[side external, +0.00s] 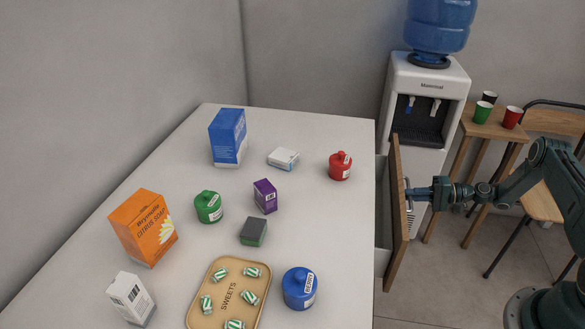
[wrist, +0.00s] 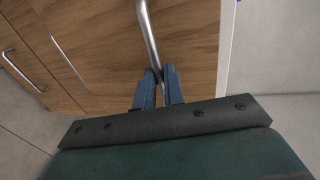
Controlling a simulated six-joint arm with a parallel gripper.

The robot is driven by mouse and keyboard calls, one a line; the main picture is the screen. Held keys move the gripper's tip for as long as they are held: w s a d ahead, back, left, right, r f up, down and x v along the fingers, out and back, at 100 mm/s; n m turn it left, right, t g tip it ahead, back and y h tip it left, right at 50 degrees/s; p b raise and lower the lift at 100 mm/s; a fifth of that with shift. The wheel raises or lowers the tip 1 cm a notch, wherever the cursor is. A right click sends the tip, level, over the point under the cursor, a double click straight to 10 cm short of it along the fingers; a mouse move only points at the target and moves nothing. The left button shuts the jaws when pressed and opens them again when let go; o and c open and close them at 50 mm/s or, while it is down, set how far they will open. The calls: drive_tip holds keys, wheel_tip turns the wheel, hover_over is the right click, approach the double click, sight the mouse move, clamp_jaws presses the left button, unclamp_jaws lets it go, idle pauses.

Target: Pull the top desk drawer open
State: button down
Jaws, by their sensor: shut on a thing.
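The top desk drawer (side external: 393,215) has a wooden front and stands pulled out from the right side of the white desk (side external: 330,235). Its pale inner side shows between the front and the desk. My gripper (side external: 410,190) is at the outer face of the drawer front. In the wrist view my gripper (wrist: 159,80) has its two blue fingers closed on the lower part of the metal bar handle (wrist: 149,35). The wooden drawer front (wrist: 190,35) fills the area behind the handle. The drawer's inside is mostly hidden in the side view.
A second handle (wrist: 20,70) shows on wood at the left of the wrist view. A water cooler (side external: 425,105) and a small wooden table (side external: 490,130) with cups stand behind the arm. Boxes, jars and a sweets tray (side external: 205,320) lie on the desk. Floor right of the drawer is open.

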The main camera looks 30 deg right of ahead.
drive_tip(key=c, duration=1.5)
unclamp_jaws()
drive_tip(key=shift+d, duration=0.1)
wheel_tip(320, 180, up, 8)
drive_tip(key=s+d, duration=0.2)
drive_tip(key=shift+f, duration=0.15)
